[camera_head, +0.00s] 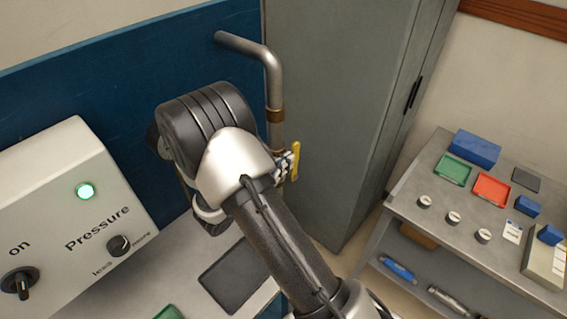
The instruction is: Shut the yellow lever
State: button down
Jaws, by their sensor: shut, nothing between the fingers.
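The yellow lever (296,160) shows just right of my arm's wrist. It stands roughly upright, about in line with the vertical grey pipe (274,85) above it. A metal valve body (281,164) sits beside the lever, partly covered by my arm. My arm reaches up from the bottom and hides the lower pipe and part of the valve. My gripper's fingers are hidden behind my own wrist, so I cannot tell whether they touch anything near the valve.
A white panel (60,205) with a lit green lamp (85,190) and knobs stands at the left. A blue board (100,85) is behind. A tall grey cabinet (335,110) is right of the pipe. A grey cart (425,185) with trays and small parts stands at the right.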

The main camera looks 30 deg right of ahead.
aim_at(298, 150)
jog(key=shift+d+r, duration=0.1)
jog(key=shift+r, duration=0.1)
jog(key=d+y+p, duration=0.1)
jog(key=p, duration=0.1)
jog(key=d+y+p, duration=0.1)
jog(key=p, duration=0.1)
jog(key=w+d+r+g+y+p, duration=0.1)
jog(key=p, duration=0.1)
jog(key=shift+r, duration=0.1)
jog(key=shift+w+d+g+y+p, duration=0.25)
jog(key=shift+d+g+y+p, duration=0.15)
jog(key=shift+d+y+p, duration=0.45)
jog(key=shift+w+d+f+y, duration=0.15)
jog(key=shift+d+f+y, duration=0.15)
jog(key=shift+y, duration=0.45)
jog(key=shift+w+d+f, duration=0.2)
jog(key=shift+d+f, duration=0.15)
jog(key=shift+d, duration=0.15)
